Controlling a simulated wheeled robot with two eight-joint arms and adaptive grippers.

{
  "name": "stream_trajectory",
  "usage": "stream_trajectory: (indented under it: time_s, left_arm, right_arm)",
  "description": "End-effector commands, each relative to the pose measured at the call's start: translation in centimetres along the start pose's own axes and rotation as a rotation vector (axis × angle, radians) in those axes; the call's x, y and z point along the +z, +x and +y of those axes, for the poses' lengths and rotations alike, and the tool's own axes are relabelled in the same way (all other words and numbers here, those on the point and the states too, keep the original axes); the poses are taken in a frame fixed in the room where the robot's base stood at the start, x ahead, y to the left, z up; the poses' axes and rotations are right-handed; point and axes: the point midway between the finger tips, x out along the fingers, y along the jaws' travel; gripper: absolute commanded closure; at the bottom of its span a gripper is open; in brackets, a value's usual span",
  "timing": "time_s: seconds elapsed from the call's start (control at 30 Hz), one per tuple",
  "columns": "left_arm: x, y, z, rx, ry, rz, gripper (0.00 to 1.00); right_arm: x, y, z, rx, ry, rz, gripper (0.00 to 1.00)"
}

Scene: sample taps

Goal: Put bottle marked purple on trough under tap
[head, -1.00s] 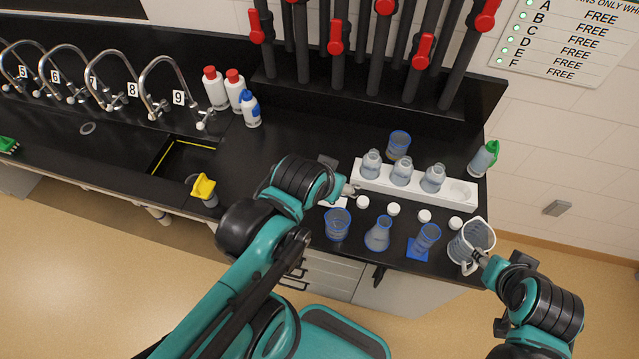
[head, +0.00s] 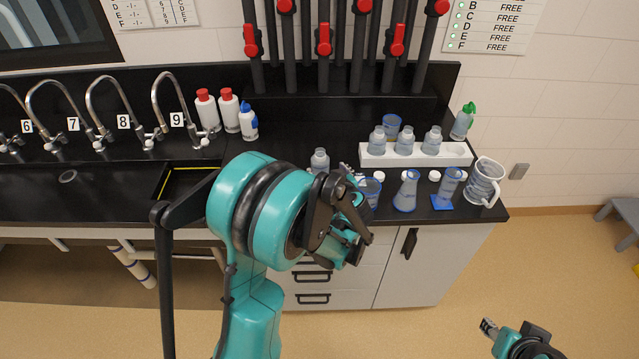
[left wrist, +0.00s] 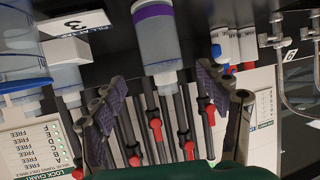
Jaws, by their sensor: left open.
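In the left wrist view a clear bottle with a purple band (left wrist: 157,40) lies between the two fingers of my left gripper (left wrist: 160,78), which are open on either side of it. In the head view a bottle (head: 319,162), apparently the same one, stands on the bench beside my left gripper (head: 349,178); its band cannot be made out and my arm covers part of the area. Numbered taps, such as tap 9 (head: 172,100), stand over the black trough (head: 100,203) at the left. My right gripper (head: 489,328) is at the bottom right, away from the bench; its opening is unclear.
A white rack (head: 463,153) holds three bottles. Beakers, a flask (head: 406,190) and a jug (head: 485,183) stand near the front edge. Red-capped bottles (head: 206,110) and a blue-capped bottle (head: 249,121) stand right of tap 9. A yellow-lined opening (head: 185,169) lies below it.

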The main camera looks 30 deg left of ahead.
Motion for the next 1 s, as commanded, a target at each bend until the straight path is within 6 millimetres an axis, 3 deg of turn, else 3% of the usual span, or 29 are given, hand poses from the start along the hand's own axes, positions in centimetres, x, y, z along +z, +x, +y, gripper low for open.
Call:
stream_trajectory:
  time_s: [0.37,0.6,0.83,0.87,1.0]
  left_arm:
    - [0.2,3.9,-0.3,-0.003,-0.003,0.001,0.26]
    - [0.2,7.4,-0.5,-0.002,-0.002,0.0,0.26]
    - [0.0,7.6,-0.4,-0.001,-0.001,0.001,0.26]
    - [0.0,7.6,-0.4,-0.001,-0.001,0.0,0.31]
    - [0.0,7.6,-0.4,-0.001,-0.001,0.0,0.68]
  right_arm:
    - [0.7,0.9,0.0,0.0,0.0,0.0,0.6]
    - [1.3,1.9,0.0,0.0,0.0,0.0,0.6]
    - [1.3,1.8,0.0,0.0,0.0,0.0,0.6]
    - [1.3,1.8,0.0,0.0,0.0,0.0,0.6]
    - [1.3,1.8,0.0,0.0,0.0,0.0,0.6]
